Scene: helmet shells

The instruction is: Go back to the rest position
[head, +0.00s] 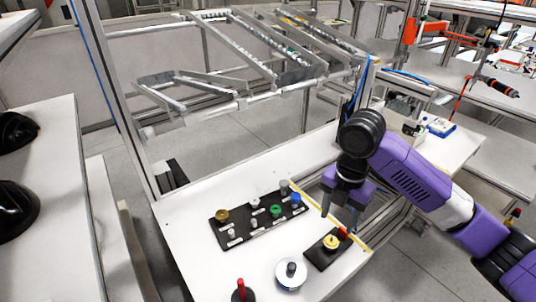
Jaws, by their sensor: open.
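My gripper (340,214) is at the end of my purple and black arm, pointing down over the right part of the white table (185,225). Its two dark fingers are apart, and I see nothing held between them. Below the fingers is a small black plate (316,255) with a yellow round piece (330,242) and a red piece (343,233) on it. The fingertips are close to the red piece; I cannot tell whether they touch it.
A black board (240,241) with several knobs, including green (276,210) and blue (295,198) ones, lies left of my gripper. A white disc (290,274) and a red-handled piece (240,288) stand near the front. Metal rails (240,50) rise behind. Dark helmet shells (14,208) sit at far left.

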